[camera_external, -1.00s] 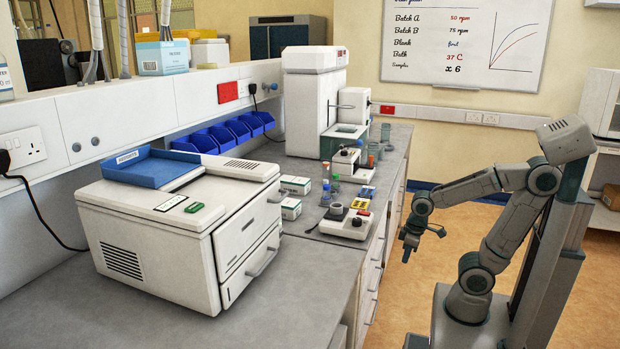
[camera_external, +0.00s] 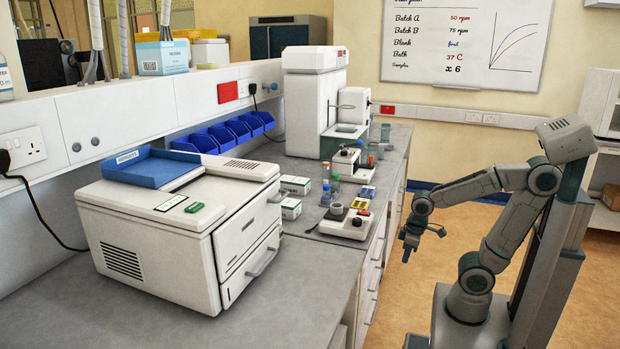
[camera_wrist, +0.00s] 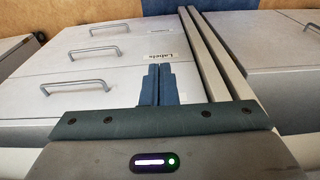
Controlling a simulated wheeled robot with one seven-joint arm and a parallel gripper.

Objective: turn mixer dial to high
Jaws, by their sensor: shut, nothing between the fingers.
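A small white mixer (camera_external: 345,223) with a grey round top and a dark dial (camera_external: 357,221) on its front stands near the bench's front edge in the external view. The dial's setting is too small to read. A similar white unit with a dark knob (camera_external: 344,152) stands farther back. My gripper (camera_external: 407,252) hangs over the floor to the right of the bench, apart from the mixer. In the wrist view my gripper's two blue fingers (camera_wrist: 157,85) are shut together and hold nothing. They face drawer fronts; no mixer shows there.
A large white machine (camera_external: 190,235) with a blue tray on top fills the near bench. Racks, tubes and small boxes (camera_external: 291,208) surround the mixer. Drawers with handles (camera_wrist: 91,50) line the bench front. The floor (camera_external: 420,290) between bench and arm is clear.

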